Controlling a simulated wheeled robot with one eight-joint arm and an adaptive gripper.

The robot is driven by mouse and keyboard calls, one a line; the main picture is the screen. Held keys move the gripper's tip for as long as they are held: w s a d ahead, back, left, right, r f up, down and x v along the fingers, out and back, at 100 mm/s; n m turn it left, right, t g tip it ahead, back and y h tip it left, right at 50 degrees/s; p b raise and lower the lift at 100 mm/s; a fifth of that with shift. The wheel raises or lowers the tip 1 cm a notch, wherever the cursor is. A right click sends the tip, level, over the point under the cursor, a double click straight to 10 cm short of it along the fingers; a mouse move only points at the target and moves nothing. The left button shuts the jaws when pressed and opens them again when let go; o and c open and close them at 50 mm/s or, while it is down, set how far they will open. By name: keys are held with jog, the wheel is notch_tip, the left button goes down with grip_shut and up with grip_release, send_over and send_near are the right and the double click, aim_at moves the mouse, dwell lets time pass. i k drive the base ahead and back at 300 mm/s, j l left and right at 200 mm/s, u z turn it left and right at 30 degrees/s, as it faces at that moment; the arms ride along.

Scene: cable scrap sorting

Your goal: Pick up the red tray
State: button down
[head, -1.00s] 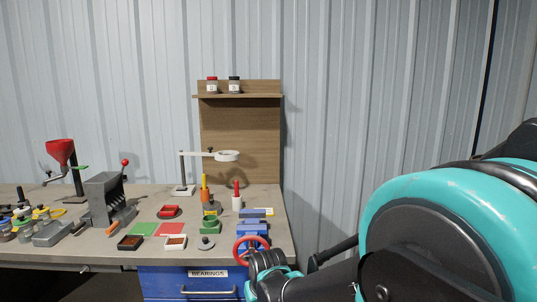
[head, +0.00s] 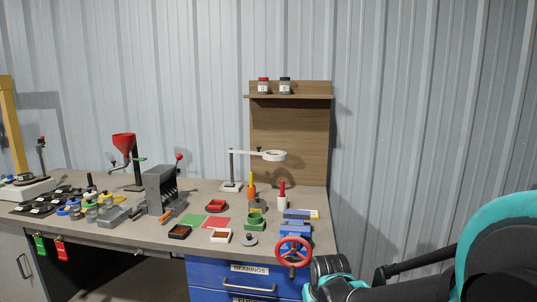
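The red tray (head: 216,206) is a small open box on the grey workbench (head: 150,229). It stands behind a green mat and a red mat, apart from the other small trays. My arm comes in from the lower right of the head view. Its dark end (head: 330,276) is near the front right corner of the bench, well to the right of the red tray and not touching it. The fingers cannot be made out, so I cannot tell whether my gripper is open or shut.
A dark tray (head: 180,232) and a white tray (head: 221,236) stand near the front edge. A blue vise (head: 295,236) with a red handwheel stands at the right. A grey lever machine (head: 161,190) is left of the red tray. A magnifier lamp (head: 232,186) stands behind it.

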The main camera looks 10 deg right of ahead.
aim_at(215, 204)
jog(key=i+j, duration=0.15)
jog(key=j, duration=0.25)
jog(key=i+j, duration=0.2)
jog(key=j, duration=0.2)
jog(key=i+j, duration=0.15)
jog(key=j, duration=0.25)
jog(key=i+j+u, duration=0.1)
jog(key=j, duration=0.3)
jog(key=i+j, duration=0.3)
jog(key=k+z, duration=0.1)
jog(key=z, duration=0.15)
